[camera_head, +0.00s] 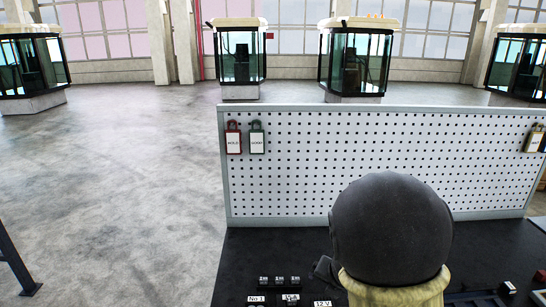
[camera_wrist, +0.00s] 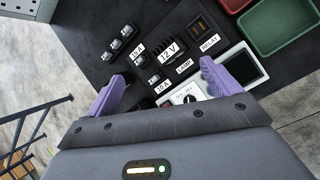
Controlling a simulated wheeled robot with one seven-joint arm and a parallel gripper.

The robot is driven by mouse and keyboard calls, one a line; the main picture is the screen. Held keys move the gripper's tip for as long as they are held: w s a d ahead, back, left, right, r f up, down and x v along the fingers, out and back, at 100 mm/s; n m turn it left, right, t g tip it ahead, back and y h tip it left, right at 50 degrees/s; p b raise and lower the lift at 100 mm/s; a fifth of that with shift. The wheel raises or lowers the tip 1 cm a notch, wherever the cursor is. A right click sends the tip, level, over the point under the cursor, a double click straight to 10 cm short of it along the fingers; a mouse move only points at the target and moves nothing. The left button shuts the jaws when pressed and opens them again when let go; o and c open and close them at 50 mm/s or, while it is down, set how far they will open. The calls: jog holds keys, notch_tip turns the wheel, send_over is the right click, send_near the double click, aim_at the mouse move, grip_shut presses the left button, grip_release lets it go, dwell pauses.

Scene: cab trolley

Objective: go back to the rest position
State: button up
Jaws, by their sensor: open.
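My gripper (camera_wrist: 163,86) shows in the wrist view with its two purple fingers spread wide apart and nothing between them. It hangs above the black trolley top (camera_wrist: 85,38). Small black parts lie past the fingertips, beside white labels such as "12 V" (camera_wrist: 168,50) and "RELAY" (camera_wrist: 210,42). A grey and white device with a dial (camera_wrist: 187,98) lies partly under the right finger. In the head view a dark rounded link of my arm covers part of the trolley top, and I cannot make out the fingers there.
A white pegboard (camera_head: 380,150) stands along the trolley's back, with a red tag (camera_head: 233,139) and a green tag (camera_head: 256,138) at its left. A red tray (camera_wrist: 236,4) and a green tray (camera_wrist: 279,25) are at the upper right. Open concrete floor (camera_head: 110,180) lies left; glass cabs (camera_head: 355,58) stand behind.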

jog(key=s+m+g, duration=0.1)
jog(key=s+m, duration=0.6)
jog(key=m, duration=0.8)
jog(key=s+r+m+g, duration=0.1)
jog(key=s+m+g, duration=0.1)
jog(key=s+m, duration=0.6)
jog(key=m, duration=0.7)
jog(key=shift+s+a, duration=0.2)
jog(key=shift+a, duration=0.05)
jog(key=shift+r, duration=0.1)
